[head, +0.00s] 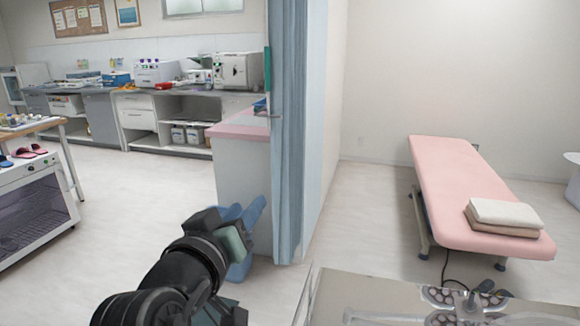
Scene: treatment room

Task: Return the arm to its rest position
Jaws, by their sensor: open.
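My dark arm (185,268) rises from the bottom edge, left of the middle, in the head view. It bends at a joint with a grey-green face (236,243), in front of a blue object near the curtain's foot. A dark part of my arm also shows at the bottom edge below this joint. I cannot make out my gripper's fingers in this view, and nothing held is seen.
A blue object (254,213) stands behind my arm, partly hidden, by a pink-topped counter (238,131) and a blue curtain (290,150). A pink treatment bed (450,180) with folded towels (505,213) is at right. A reflective surface (345,292) lies at bottom right. Open floor (150,195) spreads left.

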